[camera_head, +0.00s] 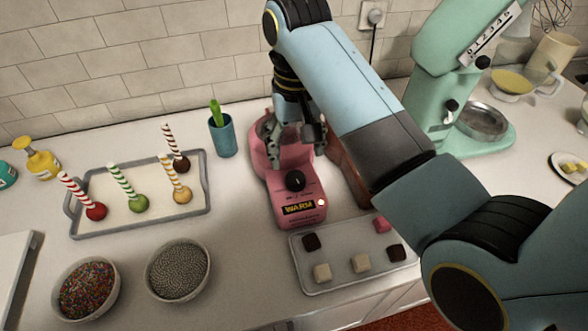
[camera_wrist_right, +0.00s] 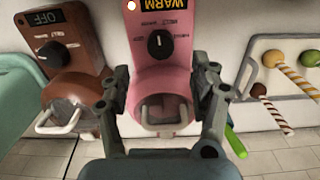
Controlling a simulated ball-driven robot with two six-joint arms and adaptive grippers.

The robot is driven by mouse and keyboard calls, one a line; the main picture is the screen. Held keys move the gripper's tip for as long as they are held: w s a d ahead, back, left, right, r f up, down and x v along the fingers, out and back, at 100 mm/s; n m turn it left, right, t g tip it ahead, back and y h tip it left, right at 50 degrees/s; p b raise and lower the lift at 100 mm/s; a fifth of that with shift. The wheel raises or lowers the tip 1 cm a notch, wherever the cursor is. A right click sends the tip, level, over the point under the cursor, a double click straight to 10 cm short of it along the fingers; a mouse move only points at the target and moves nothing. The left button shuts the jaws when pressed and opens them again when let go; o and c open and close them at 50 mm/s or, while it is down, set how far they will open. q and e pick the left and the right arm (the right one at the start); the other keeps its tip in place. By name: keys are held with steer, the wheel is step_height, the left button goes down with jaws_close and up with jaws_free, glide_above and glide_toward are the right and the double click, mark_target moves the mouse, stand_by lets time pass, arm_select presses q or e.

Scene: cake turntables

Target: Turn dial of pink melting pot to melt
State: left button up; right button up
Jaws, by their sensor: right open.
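The pink melting pot (camera_head: 284,211) stands in the middle of the counter. Its black dial (camera_head: 295,180) has a light pointer mark, and the display (camera_head: 299,208) beside it reads WARM, with a lit spot at its end. The wrist view also shows the pink pot (camera_wrist_right: 178,76), upside down, with its dial (camera_wrist_right: 160,43) uncovered. My right gripper (camera_head: 298,150) is open over the pot's bowl end, behind the dial in the head view. My left gripper is out of view.
A brown melting pot (camera_wrist_right: 85,86) reading OFF stands close beside the pink one. A tray of cubes (camera_head: 339,285) lies in front, a cake-pop tray (camera_head: 140,228) and sprinkle bowls to the left. A blue cup (camera_head: 223,138) and green mixer (camera_head: 430,90) stand nearby.

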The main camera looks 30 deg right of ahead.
mark_target(295, 176)
step_height(295, 176, down, 6)
steer(key=shift+f+p, duration=0.1)
steer(key=shift+p, duration=0.2)
steer(key=shift+f, duration=0.35)
steer(key=shift+w+f, duration=0.1)
steer(key=shift+f, duration=0.15)
steer(key=c, duration=1.2)
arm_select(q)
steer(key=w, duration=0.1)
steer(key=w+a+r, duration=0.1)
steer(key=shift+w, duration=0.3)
